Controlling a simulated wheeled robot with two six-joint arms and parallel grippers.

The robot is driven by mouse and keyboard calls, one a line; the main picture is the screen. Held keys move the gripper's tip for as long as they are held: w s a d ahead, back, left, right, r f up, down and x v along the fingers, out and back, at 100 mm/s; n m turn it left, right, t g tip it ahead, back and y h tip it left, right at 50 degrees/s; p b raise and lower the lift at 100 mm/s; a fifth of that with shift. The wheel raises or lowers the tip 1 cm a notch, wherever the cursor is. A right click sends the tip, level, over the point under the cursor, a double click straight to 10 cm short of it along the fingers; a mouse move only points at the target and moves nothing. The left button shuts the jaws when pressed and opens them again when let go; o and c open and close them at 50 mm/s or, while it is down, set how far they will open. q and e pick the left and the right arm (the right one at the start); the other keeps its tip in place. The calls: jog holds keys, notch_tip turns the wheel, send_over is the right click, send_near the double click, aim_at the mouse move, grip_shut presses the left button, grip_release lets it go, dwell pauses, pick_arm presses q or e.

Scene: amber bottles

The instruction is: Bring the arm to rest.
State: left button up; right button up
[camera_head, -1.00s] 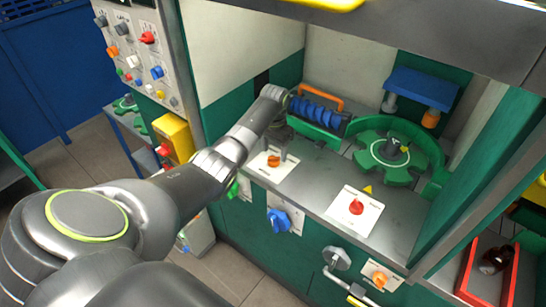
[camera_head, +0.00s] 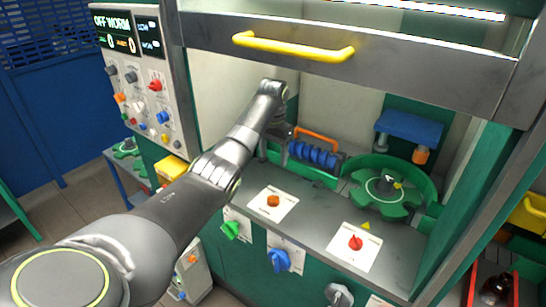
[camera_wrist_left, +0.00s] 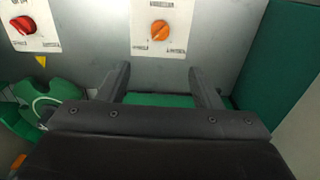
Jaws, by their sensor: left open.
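My left arm reaches from the lower left into the open bay of the green machine. Its gripper (camera_head: 282,140) points down behind the ledge's orange knob (camera_head: 273,201), in front of the blue roller rack (camera_head: 314,155). The arm hides part of the gripper in the head view. In the left wrist view, the two dark fingers (camera_wrist_left: 160,72) are spread apart with nothing between them. The orange knob (camera_wrist_left: 160,30) stands beyond the fingertips, apart from them. My right gripper is in neither view.
A raised front panel with a yellow handle (camera_head: 293,47) hangs over the bay. A green star wheel (camera_head: 385,190) and a red knob (camera_head: 355,243) lie to the right. A dark bottle (camera_head: 496,289) stands in a red tray at lower right. A control panel (camera_head: 137,85) is at left.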

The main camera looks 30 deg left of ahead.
pick_arm(q)
jog(key=shift+f, duration=0.1)
